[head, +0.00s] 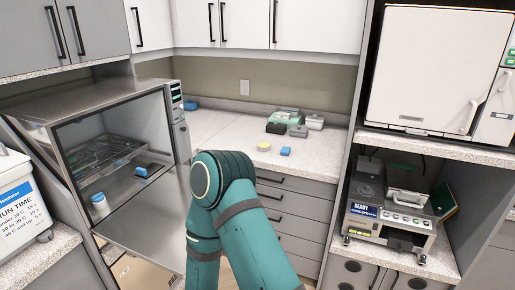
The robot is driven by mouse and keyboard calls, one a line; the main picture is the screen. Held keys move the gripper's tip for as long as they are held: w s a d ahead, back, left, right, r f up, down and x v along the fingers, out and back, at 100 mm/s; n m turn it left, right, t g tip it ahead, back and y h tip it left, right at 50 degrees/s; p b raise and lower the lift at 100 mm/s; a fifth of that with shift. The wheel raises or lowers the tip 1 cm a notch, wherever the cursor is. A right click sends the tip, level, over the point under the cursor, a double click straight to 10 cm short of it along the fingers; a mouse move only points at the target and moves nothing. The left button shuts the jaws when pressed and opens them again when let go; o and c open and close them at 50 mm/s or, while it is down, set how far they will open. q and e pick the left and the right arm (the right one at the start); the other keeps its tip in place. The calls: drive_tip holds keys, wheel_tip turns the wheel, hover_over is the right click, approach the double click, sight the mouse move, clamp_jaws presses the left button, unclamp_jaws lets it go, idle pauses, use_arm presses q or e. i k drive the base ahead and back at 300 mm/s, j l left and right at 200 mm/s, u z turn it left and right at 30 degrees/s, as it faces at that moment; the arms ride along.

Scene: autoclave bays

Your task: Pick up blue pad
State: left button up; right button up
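A small blue block (285,151), which may be the blue pad, lies on the speckled counter (225,140) near its front edge. A blue-topped item (147,170) lies inside the open steel autoclave chamber (115,150). Another blue item (192,104) sits at the back left of the counter. I cannot tell for certain which is the pad. One of my teal arms rises from the bottom middle, bent, in front of the drawers. No gripper or fingertips show.
A yellow round item (263,146) lies beside the small blue block. Several boxes and devices, including a dark one (276,128), stand behind. The autoclave's door (150,235) hangs open, lowered. A sealer-like machine (390,212) stands right.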

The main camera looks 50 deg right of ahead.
sight(285, 150)
drive_tip(key=z, duration=1.8)
